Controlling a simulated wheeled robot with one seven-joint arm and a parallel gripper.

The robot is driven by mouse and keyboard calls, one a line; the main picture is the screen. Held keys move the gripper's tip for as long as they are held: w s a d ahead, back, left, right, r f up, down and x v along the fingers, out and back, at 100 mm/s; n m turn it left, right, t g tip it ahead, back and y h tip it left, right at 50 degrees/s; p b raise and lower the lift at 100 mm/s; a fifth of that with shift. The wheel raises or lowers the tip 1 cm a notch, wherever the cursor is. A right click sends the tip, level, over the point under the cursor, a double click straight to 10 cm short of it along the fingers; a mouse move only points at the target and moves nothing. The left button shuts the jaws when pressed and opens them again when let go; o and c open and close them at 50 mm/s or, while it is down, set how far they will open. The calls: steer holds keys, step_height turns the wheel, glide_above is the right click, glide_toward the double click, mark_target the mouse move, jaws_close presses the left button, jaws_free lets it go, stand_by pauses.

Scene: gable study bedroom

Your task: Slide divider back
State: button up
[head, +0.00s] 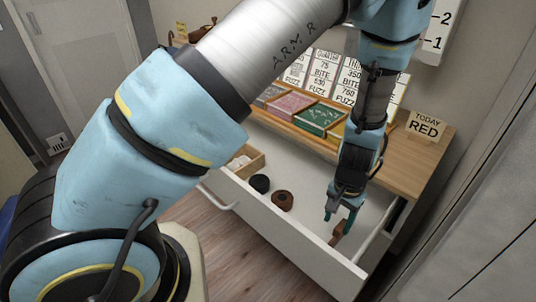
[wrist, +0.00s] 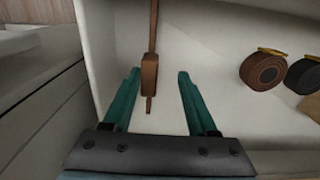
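The divider (wrist: 150,75) is a narrow brown strip with a thicker block, inside the open white drawer. In the head view, the divider (head: 340,234) shows low at the drawer's right end, partly behind my gripper. My gripper (head: 341,214) points down into the drawer (head: 284,228). In the wrist view, the teal fingers of my gripper (wrist: 157,76) are spread apart. The block lies between them in the picture, closer to the left finger, with a gap visible on the right. Whether the fingers touch it is unclear.
A brown rolled belt (head: 282,200) and a dark roll (head: 260,184) lie left of my gripper in the drawer. A small wooden box (head: 252,163) is at its left end. Colored packs and price signs stand on the wooden top (head: 412,160), with a "TODAY RED" card (head: 426,126).

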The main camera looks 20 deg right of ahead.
steer(key=w+a+b, duration=0.2)
steer(key=w+a, duration=0.4)
steer(key=w, duration=0.4)
step_height(320, 180, up, 10)
steer(key=w+a+r+n, duration=0.3)
steer(key=w+a, duration=0.3)
steer(key=a, duration=0.3)
steer(key=shift+r, duration=0.5)
